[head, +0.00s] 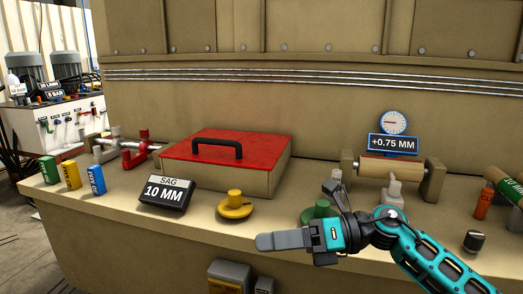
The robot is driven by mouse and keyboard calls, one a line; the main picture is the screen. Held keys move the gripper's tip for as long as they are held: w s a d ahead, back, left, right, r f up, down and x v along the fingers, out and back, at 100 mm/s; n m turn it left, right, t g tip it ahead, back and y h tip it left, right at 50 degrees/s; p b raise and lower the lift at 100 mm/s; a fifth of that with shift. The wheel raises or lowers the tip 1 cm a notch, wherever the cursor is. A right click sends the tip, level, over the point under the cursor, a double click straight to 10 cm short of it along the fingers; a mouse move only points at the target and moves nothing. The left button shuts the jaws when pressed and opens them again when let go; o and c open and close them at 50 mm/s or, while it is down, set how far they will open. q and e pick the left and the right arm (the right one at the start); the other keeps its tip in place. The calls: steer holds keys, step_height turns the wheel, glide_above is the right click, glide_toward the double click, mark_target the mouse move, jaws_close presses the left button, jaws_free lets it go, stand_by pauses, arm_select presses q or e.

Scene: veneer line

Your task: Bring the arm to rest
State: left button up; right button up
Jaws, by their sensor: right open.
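My right arm (435,262) comes in from the lower right, with teal and black links. Its right gripper (278,240) points left over the front edge of the bench. It is open, and nothing shows held in it. It partly covers a green knob (319,211) behind it. My left gripper is not in view.
The bench (110,207) holds a red-lidded box (225,149), a yellow knob (235,207), a "SAG 10 MM" display (164,194) and a roller (391,168) under a "+0.75 MM" gauge (394,144). A black knob (474,241) and orange cylinder (484,205) stand right. Grey boxes (230,277) hang below the front edge.

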steer(key=s+d+f+m+t+h+p, duration=0.1)
steer(key=d+f+m+t+h, duration=0.4)
steer(key=m, duration=0.6)
steer(key=d+f+m+t, duration=0.1)
steer(key=f+m+t, duration=0.3)
steer(key=m+t, duration=0.5)
steer(key=s+d+f+m+t+h+p, duration=0.1)
steer(key=d+f+m+t+h, duration=0.25)
steer(key=m, duration=0.85)
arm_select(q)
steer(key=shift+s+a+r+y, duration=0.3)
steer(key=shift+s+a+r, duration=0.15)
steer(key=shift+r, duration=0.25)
arm_select(e)
steer(key=s+d+f+m+g+h, duration=0.3)
steer(key=s+f+m, duration=0.2)
steer(key=s+f, duration=0.2)
steer(key=s+d+f+m+g+h, duration=0.3)
steer(key=s+f+m, duration=0.3)
steer(key=f, duration=0.3)
steer(key=shift+s+f, duration=0.15)
steer(key=shift+s, duration=0.45)
arm_select(q)
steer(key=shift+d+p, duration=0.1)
steer(key=shift+p, duration=0.2)
arm_select(e)
steer(key=shift+g, duration=0.25)
